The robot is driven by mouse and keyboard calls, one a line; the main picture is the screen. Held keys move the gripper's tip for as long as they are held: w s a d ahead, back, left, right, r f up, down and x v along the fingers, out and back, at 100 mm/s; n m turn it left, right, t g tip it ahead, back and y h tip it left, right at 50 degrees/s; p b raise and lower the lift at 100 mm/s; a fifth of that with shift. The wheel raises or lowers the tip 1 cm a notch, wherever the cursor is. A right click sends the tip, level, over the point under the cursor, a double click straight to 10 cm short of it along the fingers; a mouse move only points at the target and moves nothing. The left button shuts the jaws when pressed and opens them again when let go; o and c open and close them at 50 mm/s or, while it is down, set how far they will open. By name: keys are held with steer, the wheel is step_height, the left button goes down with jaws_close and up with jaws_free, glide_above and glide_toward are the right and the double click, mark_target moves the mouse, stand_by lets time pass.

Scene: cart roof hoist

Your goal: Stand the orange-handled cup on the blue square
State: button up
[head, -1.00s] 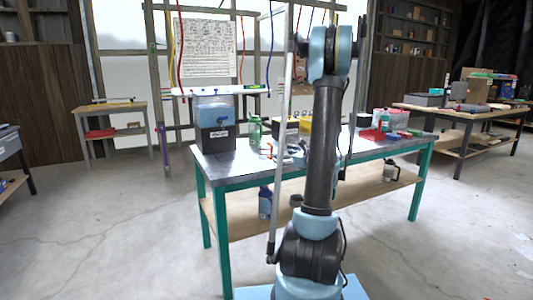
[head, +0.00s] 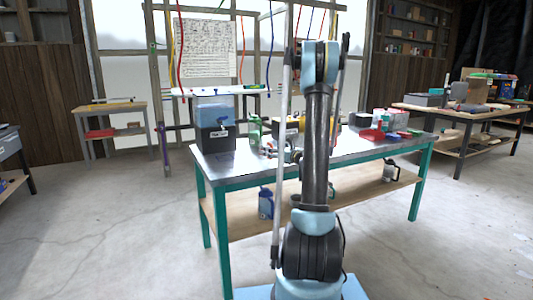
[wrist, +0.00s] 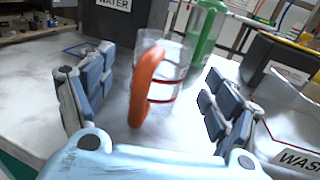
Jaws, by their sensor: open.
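The orange-handled cup (wrist: 167,72) is clear with red bands and stands upright on the bench in the wrist view. Its orange handle (wrist: 146,86) faces my gripper. My gripper (wrist: 160,64) is open, with one finger left of the cup and one right of it. No finger visibly touches the cup. A blue outline (wrist: 82,48), seemingly the blue square, lies on the bench behind the left finger, which partly hides it. In the head view my arm covers much of this area, and I cannot clearly make out the cup there.
A dark container labelled WATER (wrist: 118,18) stands behind the cup, also on the bench in the head view (head: 215,137). A bin labelled WASH (wrist: 300,128) is at the right. The bench (wrist: 35,105) is bare at left.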

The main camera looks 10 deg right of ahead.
steer(key=shift+x, duration=3.2)
steer(key=shift+d+f, duration=0.1)
steer(key=c, duration=1.2)
steer(key=shift+c, duration=0.2)
